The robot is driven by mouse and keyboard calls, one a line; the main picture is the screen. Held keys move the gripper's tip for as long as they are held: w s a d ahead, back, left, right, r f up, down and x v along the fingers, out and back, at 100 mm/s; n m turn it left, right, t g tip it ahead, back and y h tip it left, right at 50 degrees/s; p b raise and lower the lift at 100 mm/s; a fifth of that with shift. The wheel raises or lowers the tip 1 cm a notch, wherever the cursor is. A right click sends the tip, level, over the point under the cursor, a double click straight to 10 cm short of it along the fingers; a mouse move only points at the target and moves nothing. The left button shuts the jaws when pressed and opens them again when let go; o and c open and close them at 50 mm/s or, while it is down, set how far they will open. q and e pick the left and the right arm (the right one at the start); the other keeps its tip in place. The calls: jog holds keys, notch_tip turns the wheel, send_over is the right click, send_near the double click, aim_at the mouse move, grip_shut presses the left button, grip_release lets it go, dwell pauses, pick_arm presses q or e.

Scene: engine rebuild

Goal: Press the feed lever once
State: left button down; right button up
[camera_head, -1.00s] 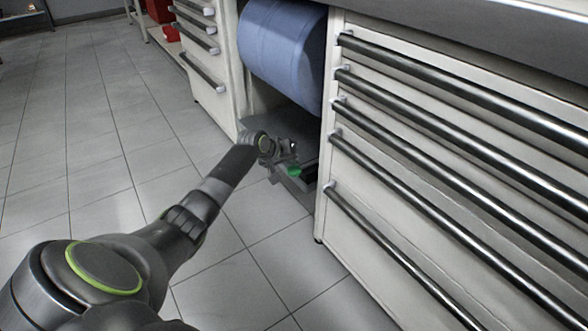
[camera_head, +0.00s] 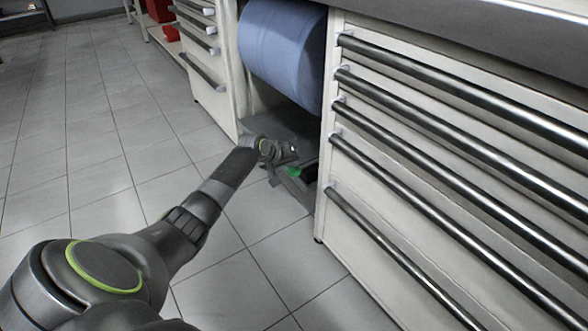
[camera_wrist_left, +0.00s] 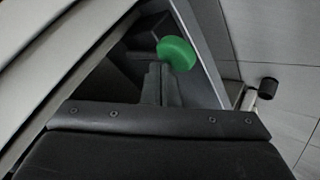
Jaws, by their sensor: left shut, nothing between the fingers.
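A green round piece (camera_head: 295,171) shows low in the bay under a blue roll. In the left wrist view it is a green disc (camera_wrist_left: 176,53) just beyond my fingertips. A short bar with a black cylindrical end (camera_wrist_left: 268,87) sticks out to the right in that view. I cannot tell for sure which of these belongs to the feed lever. My left gripper (camera_head: 287,156) reaches into the bay, shut and empty. Its fingers (camera_wrist_left: 160,84) point toward the green disc; whether they touch it is unclear. My right gripper is out of view.
The large blue roll (camera_head: 282,45) hangs above my left gripper. A drawer cabinet (camera_head: 450,190) with long metal handles stands close on the right. Another drawer unit (camera_head: 207,75) stands on the left of the bay. The tiled floor (camera_head: 90,160) at left is clear.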

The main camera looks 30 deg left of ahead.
aim_at(292, 170)
pick_arm(q)
jog(key=shift+f, duration=0.4)
jog(key=shift+s+f+b, duration=0.1)
jog(key=shift+f+b, duration=0.35)
jog(key=shift+f, duration=0.65)
dwell(1.3)
jog(key=shift+r+p, duration=2)
jog(key=shift+p, duration=0.25)
notch_tip(292, 170, up, 5)
jog(key=p, duration=0.5)
jog(key=shift+r+p, duration=0.1)
jog(key=shift+p, duration=0.2)
